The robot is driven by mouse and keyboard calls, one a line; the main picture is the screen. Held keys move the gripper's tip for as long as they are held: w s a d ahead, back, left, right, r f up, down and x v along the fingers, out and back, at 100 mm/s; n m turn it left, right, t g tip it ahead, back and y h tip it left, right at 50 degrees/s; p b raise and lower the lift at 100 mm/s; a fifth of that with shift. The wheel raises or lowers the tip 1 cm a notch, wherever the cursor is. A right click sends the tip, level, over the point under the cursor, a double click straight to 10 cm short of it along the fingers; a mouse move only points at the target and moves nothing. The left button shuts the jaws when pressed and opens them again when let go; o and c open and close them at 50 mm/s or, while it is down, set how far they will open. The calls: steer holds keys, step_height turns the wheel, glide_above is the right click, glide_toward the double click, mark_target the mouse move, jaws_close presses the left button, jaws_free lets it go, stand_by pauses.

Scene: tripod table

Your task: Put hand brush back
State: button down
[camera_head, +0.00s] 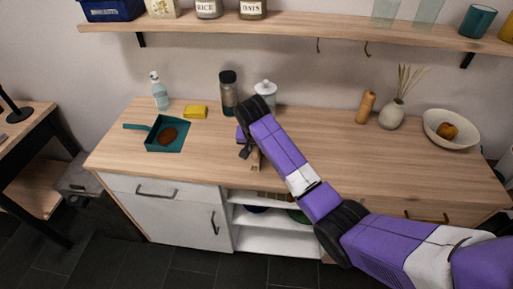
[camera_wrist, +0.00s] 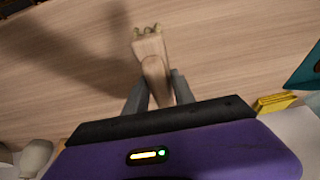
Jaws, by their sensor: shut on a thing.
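My gripper (camera_head: 251,156) is over the middle of the wooden counter, mostly hidden by my own arm in the head view. In the wrist view, its two grey fingers (camera_wrist: 158,88) are shut on a pale wooden hand brush (camera_wrist: 150,48). The far end of the brush widens and has small greenish tufts. Only a small wooden part of it shows below the gripper in the head view. I cannot tell whether it touches the counter. A teal dustpan (camera_head: 183,146) lies at the counter's left with a brown oval thing (camera_head: 167,136) in it.
A yellow sponge (camera_head: 196,112), a soap bottle (camera_head: 159,92), a dark-lidded jar (camera_head: 228,92) and a white lidded jar (camera_head: 265,89) stand at the back. Two hooks (camera_head: 318,46) (camera_head: 367,49) hang under the shelf (camera_head: 300,27). The right holds a vase (camera_head: 391,115) and bowl (camera_head: 437,136).

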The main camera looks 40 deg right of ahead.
steer(key=shift+f, duration=0.1)
steer(key=c, duration=1.1)
jaws_free()
steer(key=shift+o, duration=0.2)
steer(key=v, duration=1.2)
steer(key=shift+b, duration=0.3)
